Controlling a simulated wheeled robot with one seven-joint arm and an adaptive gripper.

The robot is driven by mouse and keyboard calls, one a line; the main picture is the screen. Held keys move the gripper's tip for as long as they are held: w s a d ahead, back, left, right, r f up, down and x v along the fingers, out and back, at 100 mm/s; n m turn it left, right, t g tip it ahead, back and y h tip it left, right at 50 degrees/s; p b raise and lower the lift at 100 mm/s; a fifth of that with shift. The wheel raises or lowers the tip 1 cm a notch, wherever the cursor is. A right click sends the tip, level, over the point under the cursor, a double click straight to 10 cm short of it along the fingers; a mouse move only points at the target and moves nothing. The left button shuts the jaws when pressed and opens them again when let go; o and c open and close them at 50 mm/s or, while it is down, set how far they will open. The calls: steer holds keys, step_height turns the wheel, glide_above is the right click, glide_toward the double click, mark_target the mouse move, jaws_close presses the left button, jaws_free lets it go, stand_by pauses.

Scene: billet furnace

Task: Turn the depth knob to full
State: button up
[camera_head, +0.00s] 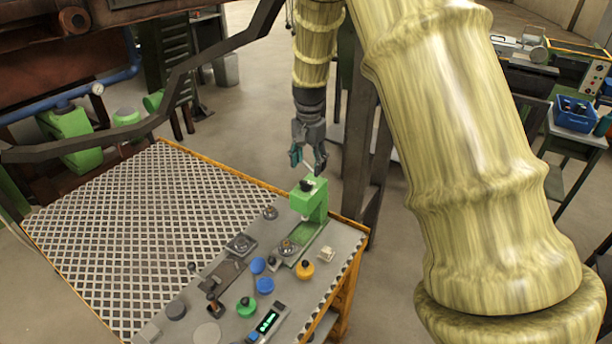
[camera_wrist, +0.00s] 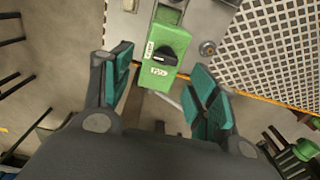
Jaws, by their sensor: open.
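The depth knob (camera_wrist: 166,56) is a black rotary knob with a pale pointer line, on the top of a green press head. Two small white labels sit beside it on the green face, too small to read surely. In the head view the knob (camera_head: 307,185) shows as a dark spot on top of the green press (camera_head: 309,200). My gripper (camera_head: 309,163) hangs just above and behind the press, apart from it. In the wrist view my gripper (camera_wrist: 160,88) is open, with teal pads either side of the green head's near end and nothing between them touching the knob.
The grey bench top (camera_head: 210,300) holds blue, green and yellow discs, a small digital display (camera_head: 268,321) and metal fixtures. A white lattice grate (camera_head: 150,230) lies to the left. A dark post (camera_head: 362,165) stands right of my gripper. A blue bin (camera_head: 574,115) is far right.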

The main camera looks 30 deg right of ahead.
mark_target(306, 182)
steer(key=f, duration=0.1)
steer(key=w+f, duration=0.1)
steer(key=f, duration=0.1)
steer(key=w+f+p, duration=0.1)
steer(key=f, duration=0.1)
steer(key=shift+f, duration=0.1)
steer(key=shift+s+f, duration=0.15)
steer(key=shift+f, duration=0.2)
steer(key=shift+s+f+p, duration=0.3)
steer(key=shift+s+p, duration=0.05)
steer(key=shift+s, duration=0.1)
steer(key=shift+w+f, duration=0.35)
steer(key=shift+f, duration=0.2)
steer(key=shift+s+r, duration=0.15)
steer(key=shift+s, duration=0.05)
steer(key=shift+c, duration=0.2)
steer(key=shift+a, duration=0.1)
steer(key=c, duration=1)
